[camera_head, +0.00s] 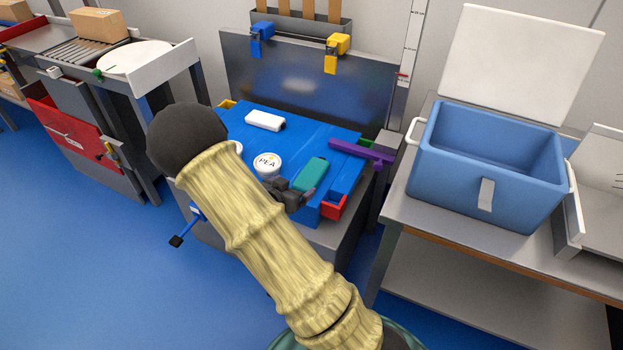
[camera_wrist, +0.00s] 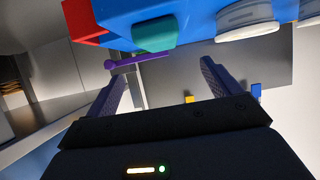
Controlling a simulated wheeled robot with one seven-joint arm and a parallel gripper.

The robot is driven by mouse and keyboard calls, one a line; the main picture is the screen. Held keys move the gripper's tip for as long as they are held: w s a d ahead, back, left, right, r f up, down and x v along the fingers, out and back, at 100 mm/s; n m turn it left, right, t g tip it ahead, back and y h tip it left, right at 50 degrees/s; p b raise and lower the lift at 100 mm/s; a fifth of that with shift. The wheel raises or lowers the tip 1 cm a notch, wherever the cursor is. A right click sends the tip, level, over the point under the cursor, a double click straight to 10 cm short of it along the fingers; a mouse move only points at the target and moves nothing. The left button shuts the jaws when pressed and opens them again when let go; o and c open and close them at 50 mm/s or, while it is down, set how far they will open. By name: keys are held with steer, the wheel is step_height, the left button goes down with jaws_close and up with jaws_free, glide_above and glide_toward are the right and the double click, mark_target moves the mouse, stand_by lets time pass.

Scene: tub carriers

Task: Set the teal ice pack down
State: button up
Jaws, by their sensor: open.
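The teal ice pack (camera_head: 311,174) lies on the blue top (camera_head: 292,131) near its right front edge. It also shows at the upper part of the wrist view (camera_wrist: 154,34). My gripper (camera_head: 296,192) is beside the near left side of the ice pack in the head view. In the wrist view its two purple-grey fingers (camera_wrist: 163,82) are spread apart with nothing between them, and the ice pack is beyond the fingertips. My sleeved arm hides part of the blue top's front.
A white tub marked PEA (camera_head: 268,163) and a white block (camera_head: 265,121) stand on the blue top. A purple bar (camera_head: 361,152) and a red bin (camera_head: 334,207) are at its right edge. An open blue cooler (camera_head: 485,165) stands on the right table.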

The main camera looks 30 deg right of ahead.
steer(key=b, duration=0.2)
glide_toward(311, 174)
steer(key=x, duration=0.4)
steer(key=shift+a+f, duration=0.1)
steer(key=shift+f, duration=0.1)
steer(key=b+x, duration=0.1)
steer(key=x, duration=0.4)
steer(key=shift+w+r+b, duration=0.1)
steer(key=shift+b, duration=0.2)
steer(key=shift+c, duration=0.2)
steer(key=c, duration=1.3)
step_height(311, 174, up, 10)
steer(key=p, duration=0.4)
steer(key=shift+w, duration=0.1)
